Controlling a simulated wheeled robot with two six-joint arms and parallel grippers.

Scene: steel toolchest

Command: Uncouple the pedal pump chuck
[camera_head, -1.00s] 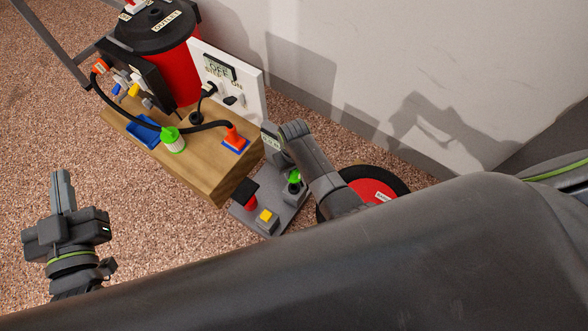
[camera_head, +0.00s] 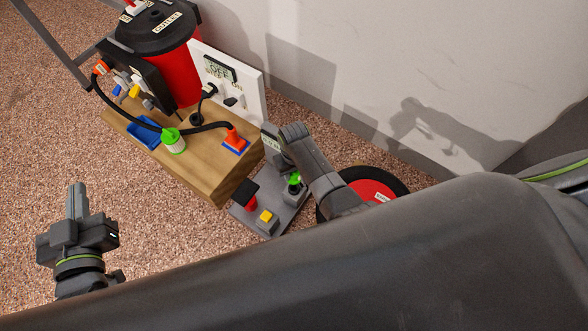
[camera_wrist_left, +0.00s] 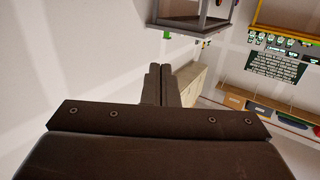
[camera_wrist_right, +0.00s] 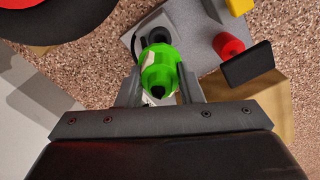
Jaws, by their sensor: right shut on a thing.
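A bright green chuck-like piece (camera_wrist_right: 159,68) sits between the fingers of my right gripper (camera_wrist_right: 160,88), which is shut on it. In the head view the green piece (camera_head: 294,180) stands on a grey base plate (camera_head: 288,209), which also bears red, black and yellow parts. My right wrist is close above it and hides part of the area. Whether the green piece is still coupled cannot be told. My left gripper (camera_head: 77,200) is shut and empty over the carpet at lower left. Its fingers also show close together in the left wrist view (camera_wrist_left: 161,82).
A wheel with a red hub (camera_head: 372,189) lies right of the base plate. A red tank (camera_head: 178,72) stands behind. Carpet at left is open.

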